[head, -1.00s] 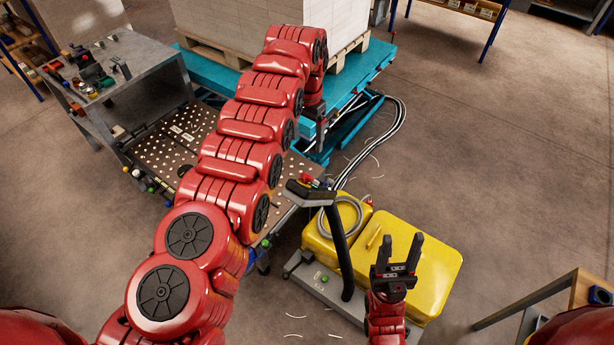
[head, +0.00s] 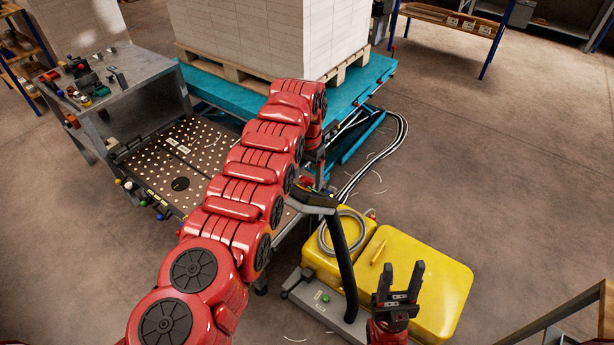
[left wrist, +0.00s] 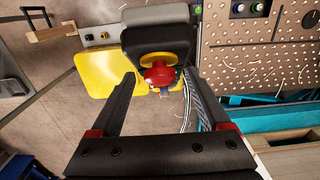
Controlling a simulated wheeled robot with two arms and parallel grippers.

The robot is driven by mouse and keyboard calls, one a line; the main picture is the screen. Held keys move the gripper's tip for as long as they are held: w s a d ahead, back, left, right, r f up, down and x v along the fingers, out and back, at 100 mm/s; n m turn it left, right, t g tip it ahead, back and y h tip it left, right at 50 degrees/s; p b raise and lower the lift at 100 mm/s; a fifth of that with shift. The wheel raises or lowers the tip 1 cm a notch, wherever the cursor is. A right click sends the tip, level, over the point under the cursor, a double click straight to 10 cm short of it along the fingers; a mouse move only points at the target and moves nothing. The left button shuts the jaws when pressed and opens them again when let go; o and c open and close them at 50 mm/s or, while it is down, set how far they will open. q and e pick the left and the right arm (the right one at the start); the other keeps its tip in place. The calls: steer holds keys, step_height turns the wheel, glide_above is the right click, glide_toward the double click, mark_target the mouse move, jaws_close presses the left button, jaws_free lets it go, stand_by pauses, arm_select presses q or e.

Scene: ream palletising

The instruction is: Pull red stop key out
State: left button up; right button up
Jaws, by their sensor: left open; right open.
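The red stop key (left wrist: 158,75) is a round red knob on a yellow collar. In the left wrist view it sits on the dark grey head of a control post (left wrist: 155,32). That post also stands in the head view (head: 338,235), beside the yellow machine cover. My left gripper (left wrist: 165,85) is open, its two fingers either side of the key in the picture; I cannot tell whether they touch it. In the head view my left gripper (head: 314,170) points down close to the post's head. My right gripper (head: 403,275) is open and empty.
The yellow cover (head: 425,285) lies below and right of the post. A teal lift table (head: 220,90) with a loaded pallet stands behind my left arm. A perforated plate (head: 170,155) and grey bench (head: 120,85) are at left.

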arm_select(q)
steer(key=shift+c, duration=0.3)
jaws_close()
stand_by(1.1)
